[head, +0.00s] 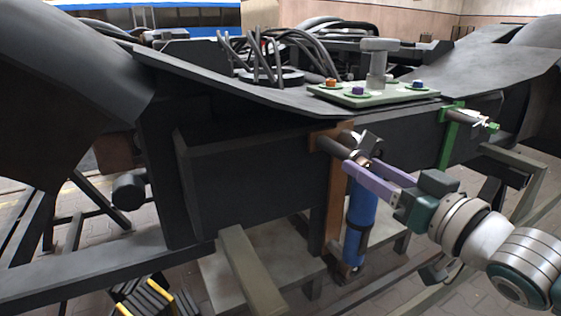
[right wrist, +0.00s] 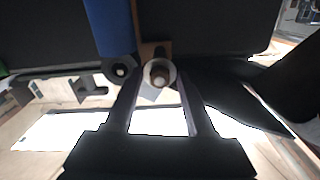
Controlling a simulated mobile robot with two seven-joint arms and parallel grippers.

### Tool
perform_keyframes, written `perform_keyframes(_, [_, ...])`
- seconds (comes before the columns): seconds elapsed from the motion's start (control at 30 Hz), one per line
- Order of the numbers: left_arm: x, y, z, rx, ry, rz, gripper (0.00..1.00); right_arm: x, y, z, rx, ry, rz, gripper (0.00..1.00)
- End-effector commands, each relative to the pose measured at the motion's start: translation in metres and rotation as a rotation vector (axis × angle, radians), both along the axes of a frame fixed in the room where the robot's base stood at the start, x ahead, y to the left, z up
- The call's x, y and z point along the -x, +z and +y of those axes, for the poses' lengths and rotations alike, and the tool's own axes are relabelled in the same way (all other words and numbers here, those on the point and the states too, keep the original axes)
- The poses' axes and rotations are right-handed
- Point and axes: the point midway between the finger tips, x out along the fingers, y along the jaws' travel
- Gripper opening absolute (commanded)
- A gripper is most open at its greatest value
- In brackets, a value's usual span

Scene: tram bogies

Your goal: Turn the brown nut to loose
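The brown nut (right wrist: 161,76) sits on a pale round face in the right wrist view, between my right fingertips. It lies near the top of a brown bracket (head: 334,190) on the dark frame side. In the head view it is small and partly hidden by the fingers. My right gripper (head: 366,170), with purple fingers, reaches in from the right at the nut. Its fingers (right wrist: 160,85) stand apart on both sides of the nut, with a narrow gap seeming to show; contact is hard to judge. My left gripper is not in view.
A blue cylinder (head: 360,215) hangs just below the right gripper. A green bracket (head: 449,140) is to its right. A green plate (head: 375,94) with coloured bolts and a grey post (head: 377,65) lies above. A beige support (head: 250,268) stands below left.

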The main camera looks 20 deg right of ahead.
Motion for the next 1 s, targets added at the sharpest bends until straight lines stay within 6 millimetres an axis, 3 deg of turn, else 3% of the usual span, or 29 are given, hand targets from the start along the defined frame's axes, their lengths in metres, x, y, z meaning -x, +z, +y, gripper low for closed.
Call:
perform_keyframes(0.07, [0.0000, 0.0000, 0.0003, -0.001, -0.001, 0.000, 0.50, 0.0001, 0.0000, 0.0000, 0.000, 0.000, 0.000, 0.44])
perform_keyframes(0.47, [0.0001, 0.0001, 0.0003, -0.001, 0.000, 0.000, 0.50, 0.0003, 0.0001, 0.0001, 0.000, 0.000, 0.000, 0.00])
perform_keyframes(1.0, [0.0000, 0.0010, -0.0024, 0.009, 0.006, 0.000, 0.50, 0.0002, 0.0004, 0.0000, 0.039, 0.000, -0.004, 0.00])
